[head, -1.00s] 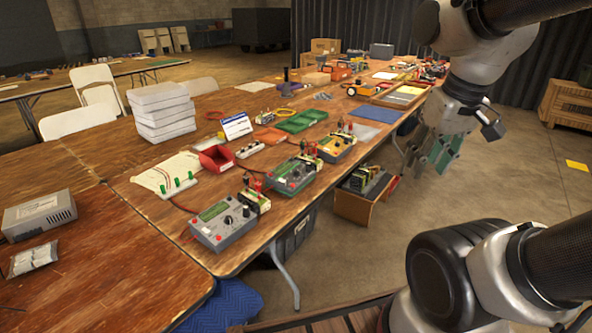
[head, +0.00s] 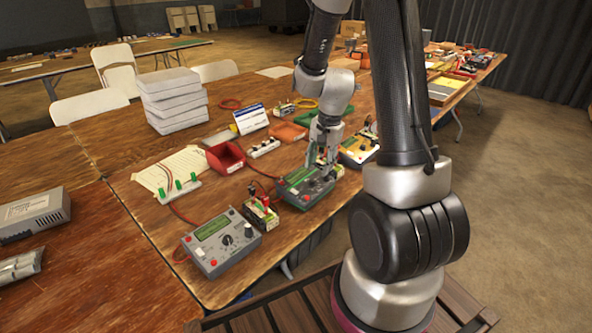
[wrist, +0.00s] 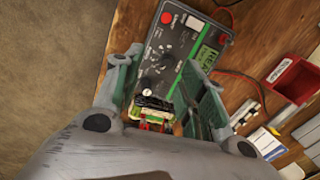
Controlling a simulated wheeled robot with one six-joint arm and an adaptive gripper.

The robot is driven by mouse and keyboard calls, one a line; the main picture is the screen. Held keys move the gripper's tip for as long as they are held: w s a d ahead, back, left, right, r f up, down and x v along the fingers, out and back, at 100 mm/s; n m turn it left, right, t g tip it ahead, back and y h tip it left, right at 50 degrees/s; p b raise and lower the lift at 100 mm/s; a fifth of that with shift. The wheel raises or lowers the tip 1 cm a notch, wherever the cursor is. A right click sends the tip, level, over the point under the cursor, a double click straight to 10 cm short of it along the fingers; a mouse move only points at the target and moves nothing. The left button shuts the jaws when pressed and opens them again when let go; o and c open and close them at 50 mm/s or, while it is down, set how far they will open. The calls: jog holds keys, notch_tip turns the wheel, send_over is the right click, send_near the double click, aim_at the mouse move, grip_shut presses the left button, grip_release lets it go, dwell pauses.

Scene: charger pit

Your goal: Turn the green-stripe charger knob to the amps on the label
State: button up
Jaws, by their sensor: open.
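The green-stripe charger (head: 296,184) stands on the wooden table, a dark box with a green display, behind the plain grey charger. In the wrist view the charger (wrist: 205,28) shows its green stripe, lit display and dark knobs (wrist: 152,82). My gripper (head: 322,164) is above its knob side, pointing down. In the wrist view my gripper (wrist: 160,65) is open, its fingers spread either side of the knob area, with nothing between them held. A battery pack (wrist: 150,112) with black and red clips sits beside the charger. Its label and the knob's setting are too small to read.
A grey charger (head: 222,240) stands in front, with a battery (head: 263,215) beside it. An orange-faced charger (head: 358,148) stands behind. Red cables cross the table.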

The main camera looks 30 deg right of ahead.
aim_at(313, 180)
jog(key=shift+m, duration=0.9)
jog(key=w+f, duration=0.1)
jog(key=f, duration=0.1)
jog(key=w+f, duration=0.1)
jog(key=f, duration=0.4)
jog(key=shift+w+a+f, duration=0.1)
jog(key=shift+w+f, duration=0.1)
jog(key=shift+w, duration=0.2)
grip_shut()
